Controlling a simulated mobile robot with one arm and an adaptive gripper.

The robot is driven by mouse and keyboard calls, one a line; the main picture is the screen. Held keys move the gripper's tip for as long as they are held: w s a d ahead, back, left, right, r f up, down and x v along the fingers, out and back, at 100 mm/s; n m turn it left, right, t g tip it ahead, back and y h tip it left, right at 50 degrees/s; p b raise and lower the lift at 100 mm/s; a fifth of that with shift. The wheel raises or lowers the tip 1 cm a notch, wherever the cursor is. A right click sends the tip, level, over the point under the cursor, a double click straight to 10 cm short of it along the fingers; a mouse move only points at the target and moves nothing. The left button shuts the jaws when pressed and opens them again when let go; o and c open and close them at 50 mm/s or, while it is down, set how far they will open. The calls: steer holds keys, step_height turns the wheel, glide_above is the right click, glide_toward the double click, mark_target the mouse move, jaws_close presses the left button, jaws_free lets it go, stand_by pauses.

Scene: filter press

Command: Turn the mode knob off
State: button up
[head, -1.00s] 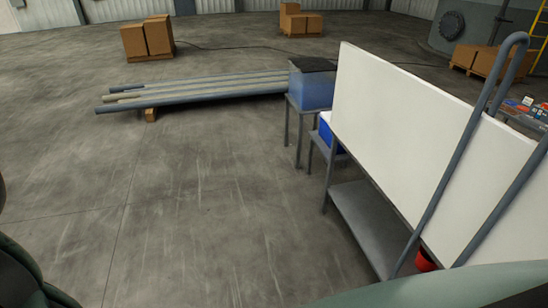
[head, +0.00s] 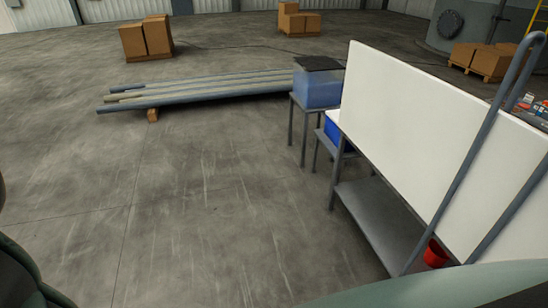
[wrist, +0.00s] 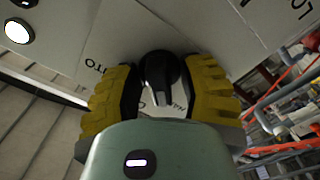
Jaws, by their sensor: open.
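The mode knob (wrist: 159,77) is a black rotary knob on a light panel (wrist: 120,32) in the wrist view. Partly hidden lettering, including "TO", shows around it. My gripper (wrist: 160,92) is open, with one yellow ribbed finger on each side of the knob. I cannot tell whether either finger touches it. The knob and gripper do not show in the head view.
A round white lamp (wrist: 18,31) sits on the panel at upper left. In the head view, a white board (head: 425,135) with grey rails stands at right, beside a blue tank (head: 318,90). Pipes (head: 200,92) lie behind open floor.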

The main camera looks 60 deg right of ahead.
steer(key=shift+f, duration=0.1)
jaws_close()
stand_by(0.4)
steer(key=m, duration=0.4)
steer(key=shift+f+p, duration=0.1)
steer(key=shift+p, duration=0.25)
steer(key=m, duration=0.4)
steer(key=shift+f, duration=0.1)
steer(key=shift+m, duration=0.5)
jaws_free()
steer(key=shift+o, duration=1.1)
steer(key=shift+r, duration=0.2)
